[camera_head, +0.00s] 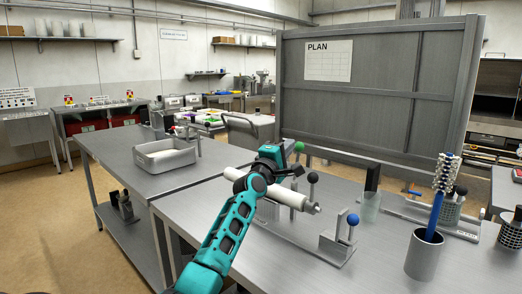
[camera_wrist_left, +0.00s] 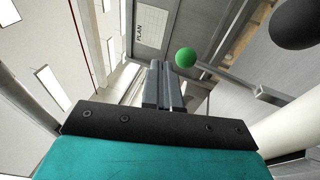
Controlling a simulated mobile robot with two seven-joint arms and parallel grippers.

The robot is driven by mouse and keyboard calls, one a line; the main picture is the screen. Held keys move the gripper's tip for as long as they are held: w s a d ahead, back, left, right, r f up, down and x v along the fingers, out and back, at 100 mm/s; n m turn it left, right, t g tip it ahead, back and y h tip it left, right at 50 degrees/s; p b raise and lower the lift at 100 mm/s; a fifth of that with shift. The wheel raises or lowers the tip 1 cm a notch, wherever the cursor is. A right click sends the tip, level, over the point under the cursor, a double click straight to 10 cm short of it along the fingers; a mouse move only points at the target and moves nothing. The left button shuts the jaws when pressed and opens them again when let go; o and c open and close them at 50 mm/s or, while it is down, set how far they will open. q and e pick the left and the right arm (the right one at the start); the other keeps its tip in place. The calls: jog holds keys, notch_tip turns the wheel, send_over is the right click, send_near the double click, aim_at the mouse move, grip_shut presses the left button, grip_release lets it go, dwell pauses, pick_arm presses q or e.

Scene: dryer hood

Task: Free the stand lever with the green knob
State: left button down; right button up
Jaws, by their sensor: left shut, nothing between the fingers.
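The green knob (camera_head: 299,147) stands above the far side of the metal stand on the table, just beyond my left gripper (camera_head: 291,170). In the left wrist view the green knob (camera_wrist_left: 186,57) shows just past the fingertips, a little to their right. The fingers of my left gripper (camera_wrist_left: 165,80) are shut together and hold nothing. I cannot tell whether they touch the knob or its lever; the lever's lower part is hidden. A white roller (camera_head: 285,195) lies across the stand, partly behind my arm. My right gripper is out of view.
A black knob (camera_head: 312,178) rises close to the right of my gripper, and a blue knob (camera_head: 352,220) stands on a bracket nearer the front. A metal cup (camera_head: 424,255) with a blue-handled brush stands at right. A grey tray (camera_head: 165,164) sits on the left table.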

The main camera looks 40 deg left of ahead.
pick_arm(q)
jog(key=s+d+r, duration=0.1)
jog(key=s+r, duration=0.1)
jog(key=s, duration=0.8)
jog(key=shift+p, duration=0.45)
